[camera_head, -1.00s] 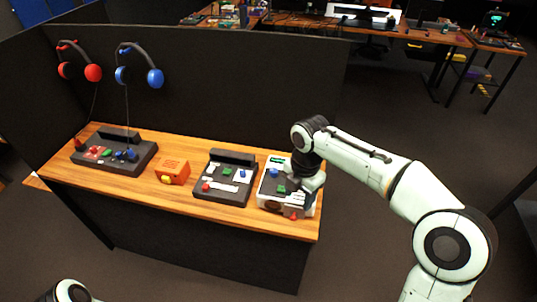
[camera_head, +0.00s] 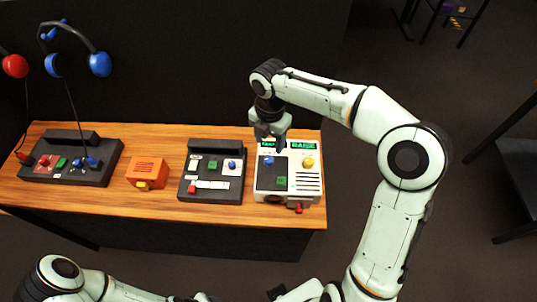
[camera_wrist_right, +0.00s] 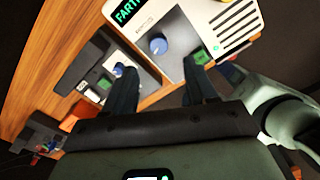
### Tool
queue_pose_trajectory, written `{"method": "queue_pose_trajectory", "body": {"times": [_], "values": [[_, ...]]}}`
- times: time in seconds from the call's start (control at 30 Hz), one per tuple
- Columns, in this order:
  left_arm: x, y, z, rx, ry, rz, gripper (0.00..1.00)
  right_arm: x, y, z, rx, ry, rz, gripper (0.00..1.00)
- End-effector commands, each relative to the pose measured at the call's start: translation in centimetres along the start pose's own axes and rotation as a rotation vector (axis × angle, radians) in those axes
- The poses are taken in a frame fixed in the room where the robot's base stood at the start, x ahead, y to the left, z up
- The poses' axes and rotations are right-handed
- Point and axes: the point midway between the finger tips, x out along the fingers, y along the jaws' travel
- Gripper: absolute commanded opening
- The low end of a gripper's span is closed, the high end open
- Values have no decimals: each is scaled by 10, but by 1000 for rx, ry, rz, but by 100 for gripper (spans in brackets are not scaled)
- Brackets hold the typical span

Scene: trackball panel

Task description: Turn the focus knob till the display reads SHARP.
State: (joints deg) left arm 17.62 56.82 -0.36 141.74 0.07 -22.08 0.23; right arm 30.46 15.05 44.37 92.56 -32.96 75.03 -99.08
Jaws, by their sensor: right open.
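The white panel (camera_head: 263,183) stands at the right end of the wooden desk. A blue knob (camera_head: 268,160), which I take for the focus knob, is on its left side; it also shows in the right wrist view (camera_wrist_right: 158,45). The green-lit display (camera_head: 303,146) reads "RAISE" on its right part. The left part is partly hidden by my gripper; in the wrist view it begins "FARTH" (camera_wrist_right: 127,12). My right gripper (camera_head: 270,138) is open and empty, above the panel's back left. In the wrist view the knob lies beyond the gap between its fingers, apart from them. My left gripper is not visible.
The panel also has a yellow ball or knob (camera_head: 308,162), a green button (camera_head: 282,182) and a red part (camera_head: 299,208). A dark control box (camera_head: 210,197) stands close to its left, then an orange box (camera_head: 148,171). Another dark console (camera_head: 70,172) is further left.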

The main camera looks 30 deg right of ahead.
Motion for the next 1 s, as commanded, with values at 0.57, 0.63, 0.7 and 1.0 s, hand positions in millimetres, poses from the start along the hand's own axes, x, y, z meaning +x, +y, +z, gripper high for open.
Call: {"method": "queue_pose_trajectory", "body": {"times": [0.57,0.63,0.7,1.0], "values": [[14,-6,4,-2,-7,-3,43,82,0,0,0,0,1,56],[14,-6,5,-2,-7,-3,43,83,0,0,0,-1,1,56],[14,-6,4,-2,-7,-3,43,83,0,0,0,-1,1,56],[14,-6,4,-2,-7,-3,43,83,0,0,1,0,1,1]]}}
